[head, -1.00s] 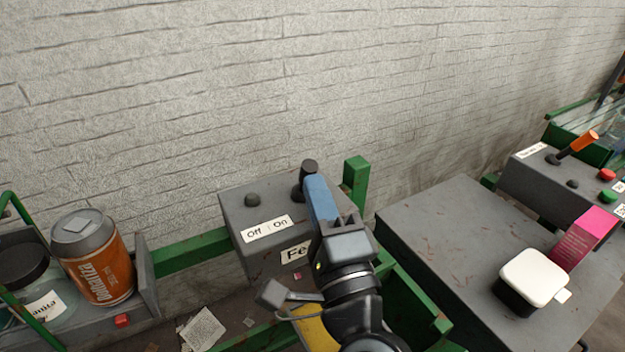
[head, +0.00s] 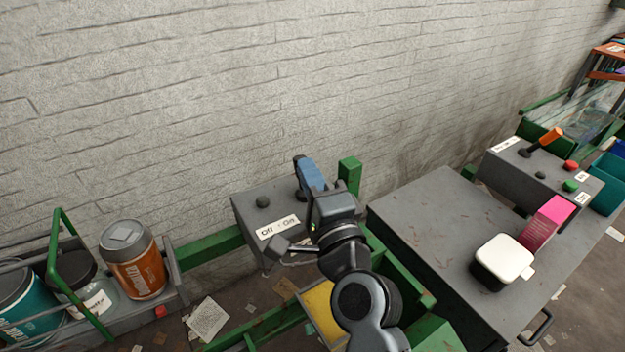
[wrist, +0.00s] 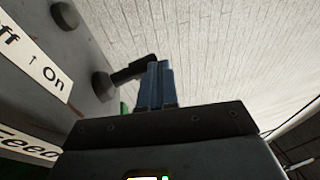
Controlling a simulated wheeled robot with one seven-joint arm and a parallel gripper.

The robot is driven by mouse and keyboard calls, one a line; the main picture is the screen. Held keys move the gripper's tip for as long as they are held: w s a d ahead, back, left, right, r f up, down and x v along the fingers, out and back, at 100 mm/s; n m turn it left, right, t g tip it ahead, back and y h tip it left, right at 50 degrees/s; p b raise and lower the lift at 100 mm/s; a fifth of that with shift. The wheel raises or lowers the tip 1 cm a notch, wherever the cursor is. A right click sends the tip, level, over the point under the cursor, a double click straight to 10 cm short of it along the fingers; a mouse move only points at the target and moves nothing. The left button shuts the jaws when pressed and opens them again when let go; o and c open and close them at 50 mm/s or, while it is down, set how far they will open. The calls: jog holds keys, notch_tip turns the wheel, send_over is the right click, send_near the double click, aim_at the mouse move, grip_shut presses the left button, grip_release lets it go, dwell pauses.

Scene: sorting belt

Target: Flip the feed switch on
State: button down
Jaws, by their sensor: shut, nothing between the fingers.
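The grey feed box (head: 285,197) stands by the wall at centre, with an "Off / On" label (head: 278,227). A "Feed" label (wrist: 28,144) shows in the wrist view. My gripper (head: 304,166) is shut and empty, its blue fingers over the box's right part. In the wrist view its fingertips (wrist: 160,70) are beside the end of a dark lever (wrist: 130,71). The lever sticks out from a round base on the On side. I cannot tell whether they touch. A dark knob (head: 263,202) sits on the Off side. My gripper hides part of the box in the head view.
A green post (head: 349,174) stands just right of my gripper. A grey cabinet (head: 425,215) carries a white-lidded container (head: 503,257) and a pink box (head: 546,222). An orange can (head: 137,268) and jars stand in the rack at left. Another control box (head: 535,170) is at far right.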

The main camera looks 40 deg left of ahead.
jog(key=shift+x, duration=0.8)
jog(key=shift+s+a+r, duration=0.15)
jog(key=shift+a+r, duration=0.05)
